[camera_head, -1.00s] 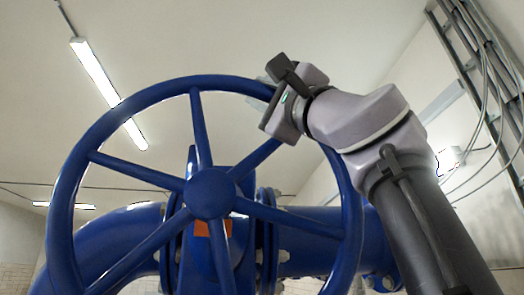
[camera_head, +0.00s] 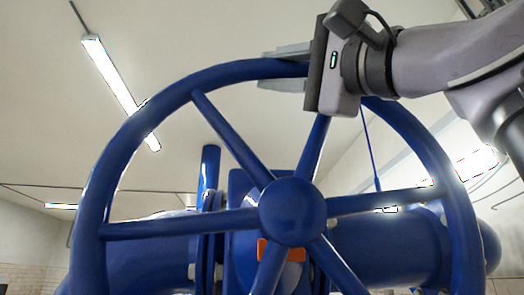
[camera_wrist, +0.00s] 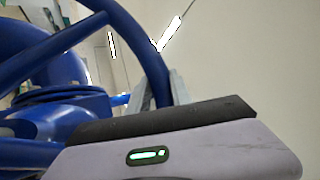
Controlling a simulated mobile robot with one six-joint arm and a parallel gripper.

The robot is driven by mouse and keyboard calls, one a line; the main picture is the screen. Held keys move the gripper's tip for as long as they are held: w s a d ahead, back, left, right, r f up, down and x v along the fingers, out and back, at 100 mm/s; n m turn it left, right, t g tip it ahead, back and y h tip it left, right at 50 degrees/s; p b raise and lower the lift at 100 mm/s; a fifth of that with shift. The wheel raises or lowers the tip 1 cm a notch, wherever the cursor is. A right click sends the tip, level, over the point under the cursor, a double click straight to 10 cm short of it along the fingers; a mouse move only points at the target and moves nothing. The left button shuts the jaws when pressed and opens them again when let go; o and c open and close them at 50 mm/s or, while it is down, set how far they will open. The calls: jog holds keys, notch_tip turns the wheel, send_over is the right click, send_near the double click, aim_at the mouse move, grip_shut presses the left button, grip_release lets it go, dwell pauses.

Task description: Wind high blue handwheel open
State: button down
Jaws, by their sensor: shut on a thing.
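The large blue handwheel (camera_head: 293,210) fills the middle of the head view, its spokes running from a round hub to a thick rim. My gripper (camera_head: 288,68) is at the top of the rim, its grey fingers shut on the rim with one finger above it and one below. My gripper's body hides the stretch of rim just right of the fingers. In the wrist view the handwheel's rim (camera_wrist: 150,60) runs down between the grey fingers (camera_wrist: 165,90), and the black and grey gripper body covers the lower part.
Blue pipe (camera_head: 370,250) and flanges stand behind the wheel, with an orange tag (camera_head: 280,250) by the hub. A ceiling lamp (camera_head: 110,78) hangs at upper left. The space left of the wheel looks free.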

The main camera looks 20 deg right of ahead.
jog(key=shift+a+f, duration=0.1)
jog(key=shift+f, duration=0.05)
jog(key=c, duration=1.4)
grip_release()
jog(key=shift+c, duration=0.2)
jog(key=shift+o, duration=1.4)
jog(key=shift+s+a, duration=0.1)
jog(key=shift+a, duration=0.15)
jog(key=shift+d, duration=0.25)
jog(key=shift+s+d+f+b, duration=0.15)
jog(key=shift+s+f+b, duration=0.15)
jog(key=shift+b, duration=0.05)
jog(key=b+v, duration=0.6)
jog(key=v, duration=1)
jog(key=shift+s, duration=0.2)
